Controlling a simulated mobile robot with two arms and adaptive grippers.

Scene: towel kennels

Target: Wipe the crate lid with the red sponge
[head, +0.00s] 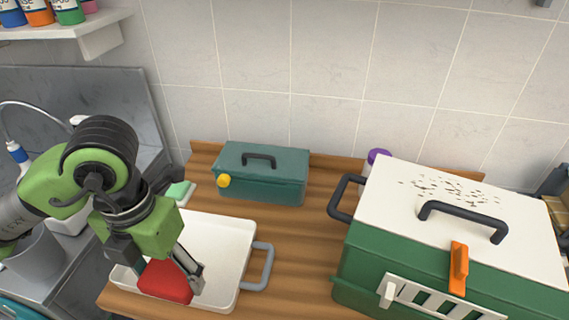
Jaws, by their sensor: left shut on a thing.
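A red sponge (165,283) is at the near left, over the white tray. My left gripper (170,268) is shut on the red sponge; whether the sponge touches the tray floor I cannot tell. The large green crate (362,262) stands at the right, with a white lid (390,215) that is closed. Dark specks (440,188) lie on the lid behind its black handle (463,218). An orange latch (458,268) sits at the lid's front edge. My right gripper is not in view.
The white tray (240,232) with a grey handle (259,266) stands on the wooden counter (302,260). A small teal box (262,175) and a green-and-white sponge (181,192) are behind it. A purple-capped thing (378,155) is behind the crate. Counter between tray and crate is clear.

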